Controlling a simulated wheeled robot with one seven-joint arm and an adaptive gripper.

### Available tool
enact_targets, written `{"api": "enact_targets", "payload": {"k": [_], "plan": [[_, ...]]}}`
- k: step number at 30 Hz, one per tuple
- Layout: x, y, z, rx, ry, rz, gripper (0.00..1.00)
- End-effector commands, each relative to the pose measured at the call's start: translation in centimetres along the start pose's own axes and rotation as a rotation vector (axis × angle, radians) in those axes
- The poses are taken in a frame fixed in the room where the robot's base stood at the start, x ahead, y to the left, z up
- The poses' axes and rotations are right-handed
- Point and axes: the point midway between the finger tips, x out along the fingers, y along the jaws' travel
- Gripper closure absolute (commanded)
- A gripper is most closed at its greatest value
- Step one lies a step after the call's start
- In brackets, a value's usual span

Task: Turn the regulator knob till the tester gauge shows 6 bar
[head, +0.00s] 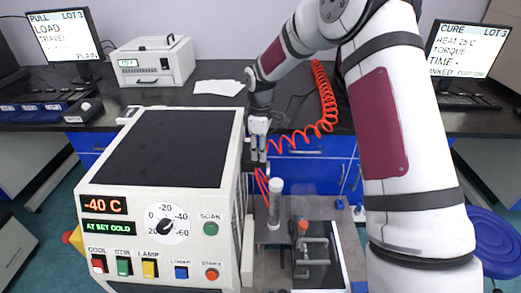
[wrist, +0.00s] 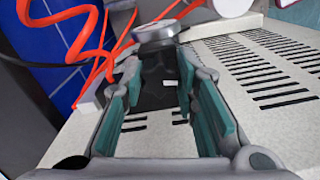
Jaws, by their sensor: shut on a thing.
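In the head view my gripper (head: 258,153) points down just right of the white tester (head: 160,205), near the red coiled hose. In the wrist view the teal finger pads of my gripper (wrist: 155,85) stand on either side of a dark piece, which looks like the regulator knob (wrist: 160,75); the jaws are shut on it. Just beyond the fingertips is a round, metal-rimmed disc (wrist: 155,31), perhaps the gauge, seen nearly edge-on. No bar reading is legible in either view. In the head view the knob is hidden by the gripper and tester.
The red hose (wrist: 95,45) loops close by on the left in the wrist view. The tester's slotted side (wrist: 262,68) is at the right. A grey cylinder (head: 275,200) stands below my gripper in the head view. The tester's front shows a temperature dial (head: 166,225) and -40 C.

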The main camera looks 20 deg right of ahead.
Motion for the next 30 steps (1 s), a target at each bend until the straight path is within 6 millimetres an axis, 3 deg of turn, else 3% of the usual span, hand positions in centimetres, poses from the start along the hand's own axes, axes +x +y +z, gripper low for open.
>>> {"api": "enact_targets", "payload": {"k": [11, 30], "plan": [[0.02, -0.02, -0.05, 0.143, 0.0, 0.0, 1.0], [0.01, -0.05, -0.1, 0.713, 0.0, 0.001, 1.0]]}}
